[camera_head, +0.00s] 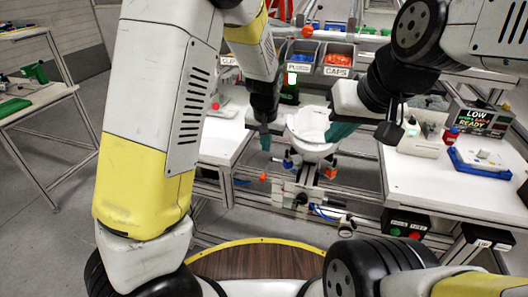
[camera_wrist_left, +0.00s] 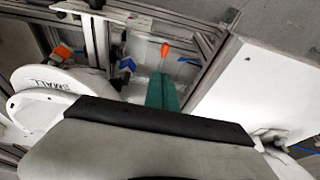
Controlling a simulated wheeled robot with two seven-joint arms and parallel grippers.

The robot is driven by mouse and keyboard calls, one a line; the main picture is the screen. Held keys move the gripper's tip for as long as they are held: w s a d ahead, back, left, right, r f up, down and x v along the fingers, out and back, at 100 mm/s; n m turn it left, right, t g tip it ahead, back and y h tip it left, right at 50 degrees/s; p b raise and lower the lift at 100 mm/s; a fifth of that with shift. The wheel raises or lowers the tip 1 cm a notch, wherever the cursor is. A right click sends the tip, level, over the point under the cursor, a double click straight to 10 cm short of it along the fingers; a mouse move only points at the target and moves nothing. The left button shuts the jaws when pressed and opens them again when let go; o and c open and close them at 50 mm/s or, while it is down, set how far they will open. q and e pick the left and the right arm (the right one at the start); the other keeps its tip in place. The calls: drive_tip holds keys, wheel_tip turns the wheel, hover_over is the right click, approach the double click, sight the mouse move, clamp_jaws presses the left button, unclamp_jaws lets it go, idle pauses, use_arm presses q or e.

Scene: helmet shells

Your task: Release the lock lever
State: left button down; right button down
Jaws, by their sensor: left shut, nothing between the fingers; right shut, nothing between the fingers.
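An orange-tipped lever (camera_head: 263,176) stands low at the left of the fixture, below my left gripper. It also shows in the left wrist view (camera_wrist_left: 165,49), just beyond the teal fingertips. My left gripper (camera_head: 265,142) is shut and empty, pointing down left of the white helmet shell (camera_head: 308,124); its teal fingers also show in the left wrist view (camera_wrist_left: 162,92). They look apart from the lever. The shell, marked SMALL, sits on the fixture at the left of the wrist view (camera_wrist_left: 42,88). My right gripper (camera_head: 341,131) is shut and empty at the shell's right side.
A second orange part (camera_head: 331,172) is at the fixture's right. White tables stand left (camera_head: 222,140) and right (camera_head: 425,180) of the fixture. Bins labelled PLUGS (camera_head: 299,69) and CAPS (camera_head: 337,71) are behind. A blue tray (camera_head: 481,163) lies on the right table.

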sight(264, 175)
use_arm(q)
drive_tip(key=x, duration=0.9)
drive_tip(key=s+x, duration=0.1)
drive_tip(key=x, duration=0.3)
drive_tip(key=shift+w+a+f, duration=0.15)
drive_tip(key=shift+a+f, duration=0.2)
drive_tip(key=shift+f, duration=0.1)
